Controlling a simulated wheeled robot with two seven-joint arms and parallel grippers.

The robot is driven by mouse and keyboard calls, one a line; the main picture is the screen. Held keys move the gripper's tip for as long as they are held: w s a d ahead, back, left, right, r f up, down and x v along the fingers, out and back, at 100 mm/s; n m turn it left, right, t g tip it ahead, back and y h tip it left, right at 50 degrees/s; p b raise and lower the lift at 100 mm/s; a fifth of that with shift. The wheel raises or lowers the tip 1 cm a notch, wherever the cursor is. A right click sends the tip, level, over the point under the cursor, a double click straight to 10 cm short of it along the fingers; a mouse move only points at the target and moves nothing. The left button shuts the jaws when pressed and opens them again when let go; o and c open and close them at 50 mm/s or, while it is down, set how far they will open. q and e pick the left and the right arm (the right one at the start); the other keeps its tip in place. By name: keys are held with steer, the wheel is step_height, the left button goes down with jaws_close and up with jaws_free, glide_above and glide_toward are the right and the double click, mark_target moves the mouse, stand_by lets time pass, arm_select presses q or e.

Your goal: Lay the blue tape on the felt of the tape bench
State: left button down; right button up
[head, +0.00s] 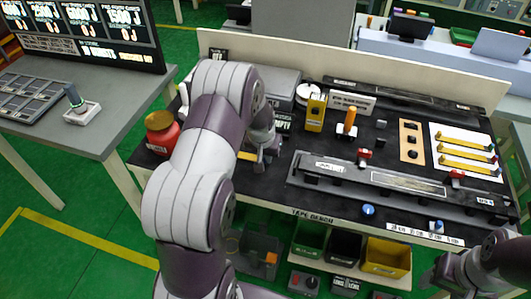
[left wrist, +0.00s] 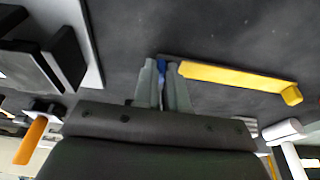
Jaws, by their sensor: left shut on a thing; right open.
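My left gripper (head: 262,162) is low over the left part of the dark bench top (head: 215,178) of the tape bench. In the left wrist view its fingers (left wrist: 161,85) are shut on the blue tape (left wrist: 162,68); only a blue sliver shows between them. A yellow strip (left wrist: 235,77) with a bent end runs right from the fingertips, close over the dark surface. It looks joined to the blue part, but the joint is hidden. In the head view a bit of yellow (head: 247,156) shows beside the gripper. My right gripper (head: 428,281) is open and empty at the lower right.
A red jar (head: 161,130) stands at the bench's left end. A yellow block (head: 316,113) and an orange-handled tool (head: 349,122) stand behind. A long grey rail fixture (head: 330,180) lies right of my left gripper. A white board (head: 440,135) holds several yellow strips.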

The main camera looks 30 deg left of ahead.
stand_by(0.3)
arm_select(q)
steer(key=c, duration=1.1)
jaws_free()
steer(key=a+b+v, duration=0.1)
steer(key=v, duration=1.1)
steer(key=shift+d+r, duration=0.35)
steer(key=shift+d, duration=0.15)
steer(key=s+d+f+m+g, duration=0.1)
steer(key=s+d+f+m, duration=0.1)
steer(key=s+d, duration=1)
steer(key=s+m, duration=0.1)
steer(key=s, duration=0.3)
steer(key=shift+d+f+g+h, duration=0.3)
steer(key=shift+h, duration=0.1)
